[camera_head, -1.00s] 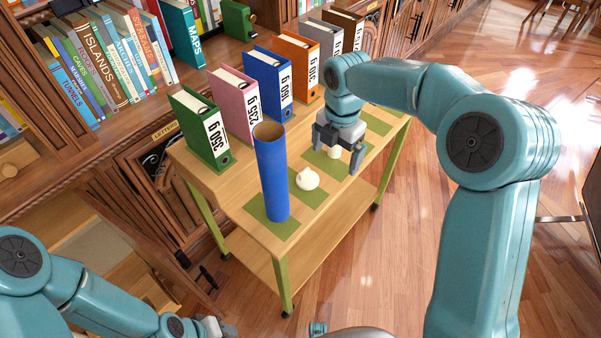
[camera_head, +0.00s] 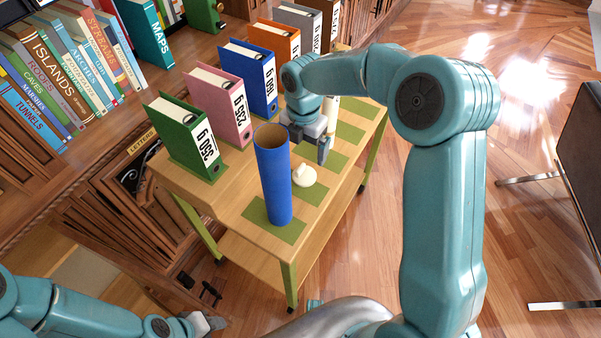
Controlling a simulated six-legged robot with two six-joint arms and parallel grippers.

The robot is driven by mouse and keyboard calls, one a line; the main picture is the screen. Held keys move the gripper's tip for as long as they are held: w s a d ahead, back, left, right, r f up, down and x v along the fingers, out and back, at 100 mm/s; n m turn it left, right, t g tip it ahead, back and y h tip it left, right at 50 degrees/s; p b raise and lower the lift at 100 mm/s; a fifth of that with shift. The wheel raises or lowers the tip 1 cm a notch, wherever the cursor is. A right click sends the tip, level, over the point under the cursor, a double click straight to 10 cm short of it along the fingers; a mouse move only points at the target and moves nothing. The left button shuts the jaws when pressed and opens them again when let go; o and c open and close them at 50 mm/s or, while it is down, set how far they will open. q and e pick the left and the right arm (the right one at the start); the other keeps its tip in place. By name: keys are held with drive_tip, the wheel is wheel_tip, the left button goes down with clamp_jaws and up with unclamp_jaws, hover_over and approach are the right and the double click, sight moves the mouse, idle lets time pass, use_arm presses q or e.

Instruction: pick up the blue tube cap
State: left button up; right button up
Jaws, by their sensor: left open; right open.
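A blue tube (camera_head: 273,180) stands upright on a green mat on the wooden cart (camera_head: 237,212). Its top shows a brown round inside, and I see no blue cap on it. A small cream piece with a knob (camera_head: 304,176) lies on the cart just right of the tube; I cannot tell whether it is the tube's cap. My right gripper (camera_head: 311,146) is open, pointing down just behind the cream piece and to the right of the tube's top. It is empty as far as I see. My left gripper (camera_head: 207,324) is low at the bottom left, away from the cart.
Upright binders in green (camera_head: 190,140), pink (camera_head: 222,110), blue (camera_head: 250,82) and other colours line the cart's back edge. A cream upright piece (camera_head: 331,110) stands behind my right gripper. Bare green mats (camera_head: 338,158) lie to the right. A dark chair (camera_head: 580,170) is at the far right.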

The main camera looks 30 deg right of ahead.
hover_over(303, 176)
wheel_tip(303, 176, down, 4)
drive_tip(key=shift+s+d+f, duration=0.15)
drive_tip(key=shift+f, duration=0.05)
wheel_tip(303, 176, down, 6)
drive_tip(key=shift+r, duration=0.15)
drive_tip(key=c, duration=1.1)
